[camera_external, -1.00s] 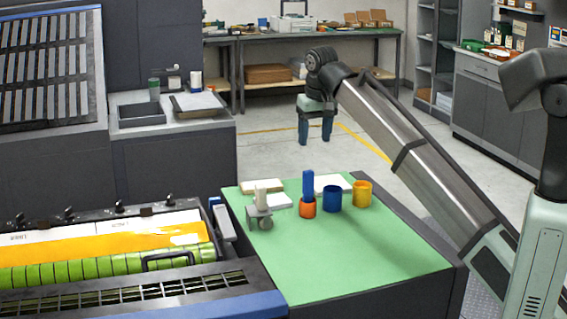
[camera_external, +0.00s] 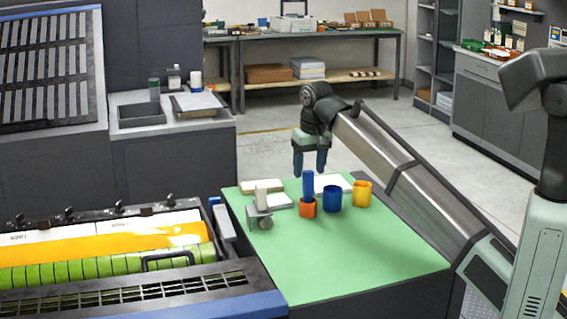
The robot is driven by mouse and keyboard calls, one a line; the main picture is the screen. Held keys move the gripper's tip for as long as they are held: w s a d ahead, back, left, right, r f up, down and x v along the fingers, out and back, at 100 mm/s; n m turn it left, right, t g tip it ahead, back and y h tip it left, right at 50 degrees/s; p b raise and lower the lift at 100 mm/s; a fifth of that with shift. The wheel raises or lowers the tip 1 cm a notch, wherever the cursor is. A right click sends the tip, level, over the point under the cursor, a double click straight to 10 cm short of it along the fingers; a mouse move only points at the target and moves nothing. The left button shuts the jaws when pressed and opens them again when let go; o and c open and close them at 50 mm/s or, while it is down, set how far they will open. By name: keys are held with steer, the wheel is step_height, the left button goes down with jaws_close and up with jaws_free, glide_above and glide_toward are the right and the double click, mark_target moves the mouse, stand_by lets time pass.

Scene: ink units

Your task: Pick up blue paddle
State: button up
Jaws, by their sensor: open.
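The blue paddle (camera_external: 308,186) stands upright in the orange cup (camera_external: 307,208) on the green table top (camera_external: 350,255). Only its upper part shows above the rim; the lower part is hidden in the cup. My gripper (camera_external: 309,172) points down with two blue fingers spread apart and nothing between them. In the picture it is just above the paddle's top. It looks apart from the paddle, though how far behind or above it is I cannot tell.
A blue cup (camera_external: 332,198) and a yellow cup (camera_external: 362,194) stand right of the orange cup. A small grey stand with a white piece (camera_external: 260,207) is to the left. White pads (camera_external: 333,183) lie behind. The front of the green top is clear.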

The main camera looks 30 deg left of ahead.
mark_target(308, 192)
steer(key=f, duration=0.4)
steer(key=shift+w+a+f, duration=0.1)
steer(key=shift+w+a, duration=0.1)
steer(key=shift+a, duration=0.05)
steer(key=c, duration=1.1)
steer(key=shift+o, duration=0.2)
